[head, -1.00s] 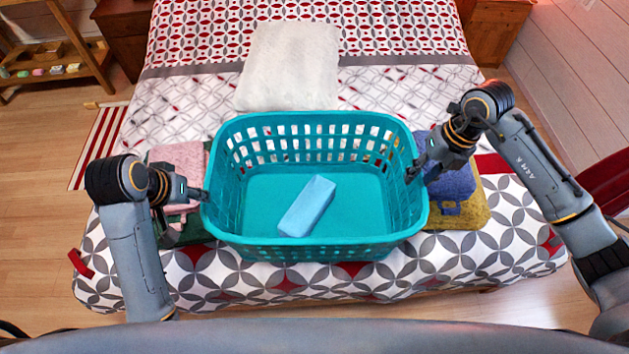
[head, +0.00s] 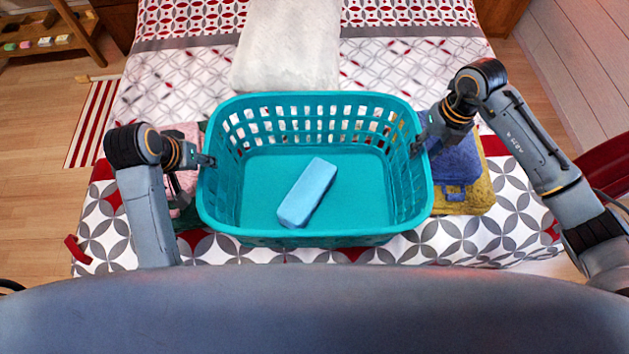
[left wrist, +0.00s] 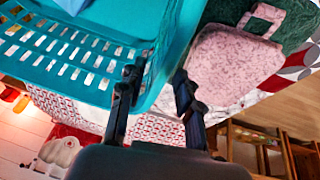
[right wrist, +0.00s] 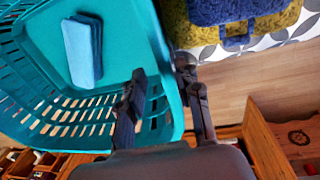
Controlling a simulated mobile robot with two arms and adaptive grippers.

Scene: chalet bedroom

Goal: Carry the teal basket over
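The teal basket (head: 320,236) is upright over the foot of the bed, with a light blue block (head: 308,192) lying inside on its floor. My left gripper (head: 208,162) is at the basket's left rim, and my right gripper (head: 418,147) is at its right rim. In the left wrist view the basket wall (left wrist: 178,35) runs between the fingers, one inside and one outside. In the right wrist view the teal rim (right wrist: 163,50) likewise sits between the fingers. Both grippers appear shut on the rim. The basket's underside is hidden.
Pink folded cloth (head: 188,132) lies on the bed left of the basket. Blue (head: 456,160) and mustard (head: 480,195) towels lie at right. A white pillow or blanket (head: 285,55) lies behind. Floor (head: 35,180) is open at left, with a striped rug (head: 92,125) and low shelf (head: 50,45).

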